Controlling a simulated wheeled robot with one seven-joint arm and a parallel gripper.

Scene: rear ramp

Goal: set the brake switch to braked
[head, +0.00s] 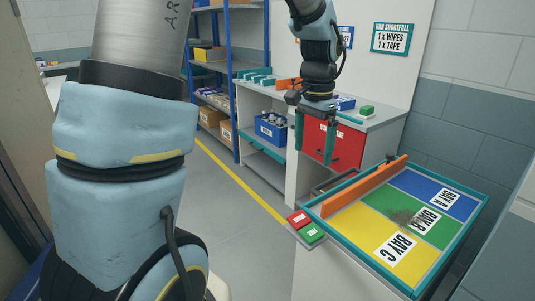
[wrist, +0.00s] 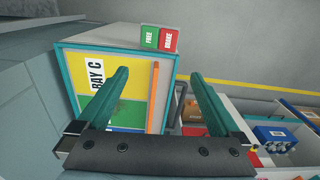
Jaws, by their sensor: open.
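The brake switch (head: 307,226) is a small panel at the near left corner of the bay table, with a red half beside a green half. In the wrist view the red half (wrist: 168,40) reads BRAKE and the green half (wrist: 149,38) reads FREE. I cannot tell which half is pressed in. My gripper (head: 315,152) has teal fingers, open and empty, pointing down in the head view. It is in the air, apart from the switch. In the wrist view the switch lies beyond the fingertips of my gripper (wrist: 160,76).
The teal-rimmed bay table (head: 446,259) has blue, green and yellow bays and an orange bar (head: 365,187) along one side. Behind stand a workbench (head: 384,122) with a red bin (head: 320,142) and a blue bin (head: 271,131). Open floor lies left of the table.

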